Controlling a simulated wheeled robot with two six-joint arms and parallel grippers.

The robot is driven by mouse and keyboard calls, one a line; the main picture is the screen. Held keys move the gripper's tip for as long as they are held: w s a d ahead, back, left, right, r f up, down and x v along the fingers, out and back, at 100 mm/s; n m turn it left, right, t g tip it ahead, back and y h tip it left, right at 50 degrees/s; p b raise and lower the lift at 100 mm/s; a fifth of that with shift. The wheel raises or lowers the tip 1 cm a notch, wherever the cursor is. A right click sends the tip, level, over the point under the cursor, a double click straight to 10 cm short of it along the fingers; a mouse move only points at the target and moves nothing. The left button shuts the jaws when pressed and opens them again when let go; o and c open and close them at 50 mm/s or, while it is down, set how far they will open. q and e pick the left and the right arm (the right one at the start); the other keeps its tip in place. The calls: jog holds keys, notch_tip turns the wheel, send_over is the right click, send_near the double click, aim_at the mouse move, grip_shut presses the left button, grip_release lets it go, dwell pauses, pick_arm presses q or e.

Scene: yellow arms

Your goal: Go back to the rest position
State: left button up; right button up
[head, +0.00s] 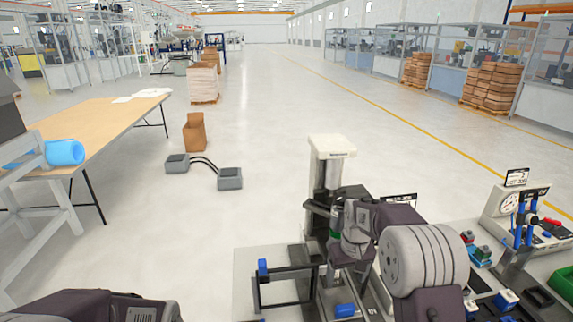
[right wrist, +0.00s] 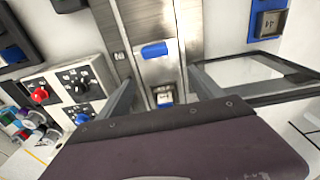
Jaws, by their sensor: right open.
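My right gripper (head: 335,233) is in the lower middle of the head view, in front of a bench machine with a pale top (head: 332,147). In the right wrist view, its two grey fingers (right wrist: 160,78) are spread apart with nothing held between them. Beyond them are a metal column with a blue block (right wrist: 154,50) and a small white switch (right wrist: 164,98). A dark part of my left arm shows at the bottom left of the head view; its gripper is not in view.
A control box with a red knob (right wrist: 40,95) is left of the fingers. A wooden table (head: 100,125) is at the left. The floor (head: 270,100) beyond is mostly open.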

jog(key=s+a+f, duration=0.1)
jog(key=s, duration=0.9)
jog(key=s+a+f+m, duration=0.1)
jog(key=s+a, duration=0.1)
jog(key=s, duration=0.8)
jog(key=shift+s+f, duration=0.25)
jog(key=shift+s, duration=0.15)
jog(key=shift+s, duration=0.1)
